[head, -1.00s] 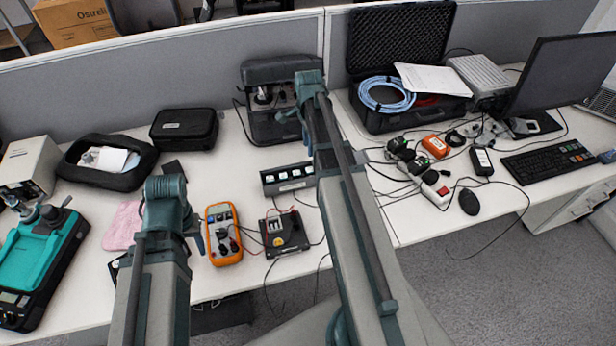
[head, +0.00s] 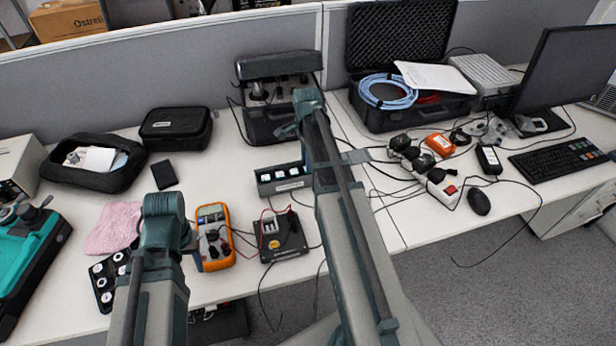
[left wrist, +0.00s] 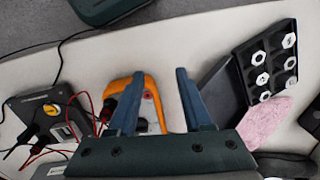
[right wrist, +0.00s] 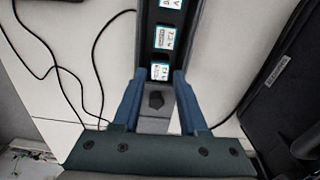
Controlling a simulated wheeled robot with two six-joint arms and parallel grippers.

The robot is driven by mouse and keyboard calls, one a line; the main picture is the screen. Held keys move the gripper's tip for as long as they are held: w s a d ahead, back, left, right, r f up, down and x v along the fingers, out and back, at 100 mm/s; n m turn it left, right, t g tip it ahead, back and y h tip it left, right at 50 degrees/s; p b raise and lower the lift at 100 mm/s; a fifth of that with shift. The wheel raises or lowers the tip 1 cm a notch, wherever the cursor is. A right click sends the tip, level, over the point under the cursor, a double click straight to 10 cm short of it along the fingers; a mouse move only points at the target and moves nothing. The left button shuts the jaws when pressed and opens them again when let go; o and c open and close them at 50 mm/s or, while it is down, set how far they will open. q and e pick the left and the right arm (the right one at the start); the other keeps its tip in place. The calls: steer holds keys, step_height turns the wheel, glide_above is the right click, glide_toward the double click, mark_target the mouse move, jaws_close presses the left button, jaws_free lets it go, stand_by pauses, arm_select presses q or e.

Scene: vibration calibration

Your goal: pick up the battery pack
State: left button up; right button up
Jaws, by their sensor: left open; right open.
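A dark rack (head: 283,178) in the middle of the table holds several labelled cells (right wrist: 160,70), best seen in the right wrist view. I take these as battery packs, but the labels are too small to read surely. My right gripper (right wrist: 159,76) is open and empty, with its fingers above one end of the rack, around a dark knob (right wrist: 155,100) in that view. My left gripper (left wrist: 155,74) is open and empty above the table, over the edge of the orange multimeter (left wrist: 148,105). In the head view my right arm hides part of the rack's right side.
A black box with red wires (head: 283,237) lies beside the multimeter. A black tray of white pieces (head: 103,280) and a pink cloth (head: 112,228) lie left. A black station (head: 262,120) stands behind the rack. A power strip (head: 440,188) lies right.

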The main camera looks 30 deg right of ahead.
arm_select(q)
step_height(320, 180, down, 4)
steer(key=b, duration=0.3)
arm_select(e)
step_height(320, 180, down, 4)
arm_select(q)
steer(key=shift+r, duration=0.1)
arm_select(e)
steer(key=shift+r, duration=0.15)
steer(key=shift+c, duration=0.3)
jaws_close()
